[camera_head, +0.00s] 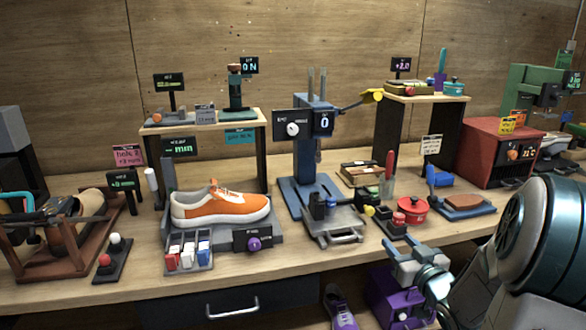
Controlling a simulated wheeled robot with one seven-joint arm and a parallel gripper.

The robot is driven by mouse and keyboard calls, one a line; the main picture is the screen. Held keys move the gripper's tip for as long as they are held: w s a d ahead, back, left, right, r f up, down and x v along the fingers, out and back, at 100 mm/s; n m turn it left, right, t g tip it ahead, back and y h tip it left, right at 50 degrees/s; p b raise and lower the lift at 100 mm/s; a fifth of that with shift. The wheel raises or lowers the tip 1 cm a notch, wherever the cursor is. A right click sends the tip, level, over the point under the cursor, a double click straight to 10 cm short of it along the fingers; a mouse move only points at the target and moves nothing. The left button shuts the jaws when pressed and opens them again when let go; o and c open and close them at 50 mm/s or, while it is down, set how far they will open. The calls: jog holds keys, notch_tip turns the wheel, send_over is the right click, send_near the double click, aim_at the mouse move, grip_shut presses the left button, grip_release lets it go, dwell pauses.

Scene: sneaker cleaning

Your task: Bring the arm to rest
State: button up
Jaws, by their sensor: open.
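My gripper (407,250) is at the lower right, in front of the bench's front edge. Its two light fingers are apart and I see nothing between them. My arm reaches in from the right edge of the picture, above a purple box-like thing (388,298) that it partly hides. An orange and white sneaker (222,208) sits on a grey stand on the bench, left of the middle and well apart from my gripper.
The wooden bench (270,262) is crowded with a blue press (301,192), a red pot (413,210), a red box machine (494,147) and a roller frame (60,240). A drawer handle (232,308) and a purple shoe (341,312) are below the front edge.

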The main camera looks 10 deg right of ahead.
jog(key=s+a+r+g+p, duration=0.4)
jog(key=s+a+g, duration=0.1)
jog(key=s+a, duration=0.1)
jog(key=s+a+r+m+g+h+p, duration=0.1)
jog(key=s+a+r+g+p, duration=0.3)
jog(key=s, duration=0.4)
jog(key=s+a+r+g+p, duration=0.3)
jog(key=s+a+g+p, duration=0.2)
jog(key=s+a, duration=0.2)
jog(key=shift+s+a+r+g+h, duration=0.3)
jog(key=shift+a+r+g+h, duration=0.1)
jog(key=shift+a, duration=0.1)
